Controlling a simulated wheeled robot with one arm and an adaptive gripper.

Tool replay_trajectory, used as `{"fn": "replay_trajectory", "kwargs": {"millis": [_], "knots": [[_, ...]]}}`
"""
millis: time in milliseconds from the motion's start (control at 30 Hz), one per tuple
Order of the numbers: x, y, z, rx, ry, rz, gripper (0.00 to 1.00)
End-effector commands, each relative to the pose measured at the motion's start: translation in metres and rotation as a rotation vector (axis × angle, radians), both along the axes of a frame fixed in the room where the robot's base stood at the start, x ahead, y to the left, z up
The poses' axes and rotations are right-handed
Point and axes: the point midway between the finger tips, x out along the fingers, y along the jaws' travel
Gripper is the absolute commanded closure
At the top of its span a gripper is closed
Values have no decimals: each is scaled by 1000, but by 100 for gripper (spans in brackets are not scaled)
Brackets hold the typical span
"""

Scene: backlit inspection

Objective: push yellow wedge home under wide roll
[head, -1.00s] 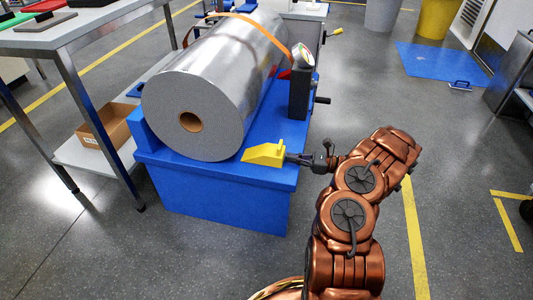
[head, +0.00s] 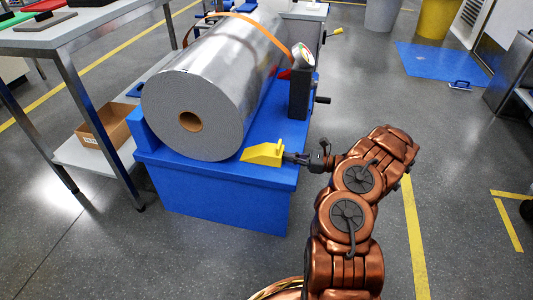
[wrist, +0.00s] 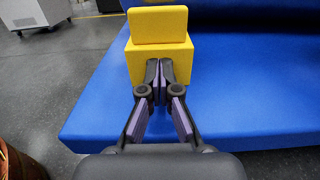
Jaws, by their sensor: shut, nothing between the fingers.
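The yellow wedge (head: 262,153) lies on the blue stand (head: 215,172) beside the lower right of the wide silver roll (head: 215,85). Its thin end points left and appears at the roll's lower edge; I cannot tell whether it touches. The wedge's thick end faces my gripper (head: 289,158), which comes in from the right. In the wrist view the wedge (wrist: 143,62) stands straight ahead, and the fingertips (wrist: 160,68) are together with nothing between them, up against or very near its back face. The wedge's thin end is hidden in the wrist view.
A black post with a gauge (head: 301,85) rises on the stand behind the wedge. An orange strap (head: 262,30) crosses the roll. A metal table (head: 80,35) stands at left, with a cardboard box (head: 105,128) on its lower shelf.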

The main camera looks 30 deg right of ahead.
Motion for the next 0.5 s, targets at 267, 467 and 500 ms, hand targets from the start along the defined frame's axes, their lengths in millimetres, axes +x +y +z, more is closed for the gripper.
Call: {"fn": "replay_trajectory", "kwargs": {"millis": [267, 467, 500], "knots": [[4, 4, 0, 0, 0, 0, 100], [6, 7, 0, 0, 0, 0, 100], [7, 8, 0, 0, 0, 0, 100]]}}
